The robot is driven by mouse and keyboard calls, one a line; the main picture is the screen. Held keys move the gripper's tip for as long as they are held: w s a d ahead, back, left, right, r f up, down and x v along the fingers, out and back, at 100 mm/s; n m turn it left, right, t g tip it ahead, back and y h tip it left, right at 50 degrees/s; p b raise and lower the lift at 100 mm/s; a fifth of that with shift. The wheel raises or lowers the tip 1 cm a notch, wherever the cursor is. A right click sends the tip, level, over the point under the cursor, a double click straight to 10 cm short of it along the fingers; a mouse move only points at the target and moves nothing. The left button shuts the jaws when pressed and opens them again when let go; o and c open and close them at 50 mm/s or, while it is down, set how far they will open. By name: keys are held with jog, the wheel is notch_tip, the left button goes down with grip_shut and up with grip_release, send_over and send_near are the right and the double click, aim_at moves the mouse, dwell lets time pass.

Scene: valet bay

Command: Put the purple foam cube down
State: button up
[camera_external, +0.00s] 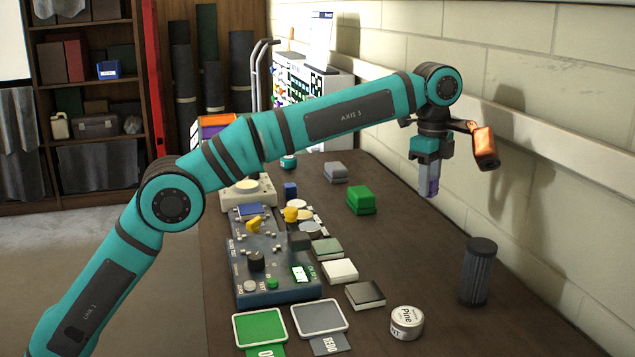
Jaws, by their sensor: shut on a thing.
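My gripper (428,181) points straight down at the right of the external view, high over the brown bench. It is shut on the purple foam cube (432,186), which shows as a pale purple patch at the fingertips. The fingers hide much of the cube. The cube hangs in the air, apart from the bench and everything on it.
The bench (420,262) has bare room below and right of the gripper. A green block (361,200), grey block (335,172), dark ribbed cylinder (478,271) and round tin (407,323) stand around it. Green (260,328) and grey (320,318) trays lie in front. A wall runs along the right.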

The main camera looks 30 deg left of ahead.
jog(key=s+d+m, duration=0.3)
jog(key=s+d, duration=0.7)
jog(key=d, duration=0.1)
jog(key=m, duration=0.3)
send_over(502, 331)
notch_tip(502, 331, down, 3)
jog(key=shift+f, duration=4.9)
jog(key=o, duration=0.9)
jog(key=shift+f, duration=0.15)
jog(key=shift+o, duration=0.2)
notch_tip(502, 331, up, 8)
jog(key=shift+f, duration=0.1)
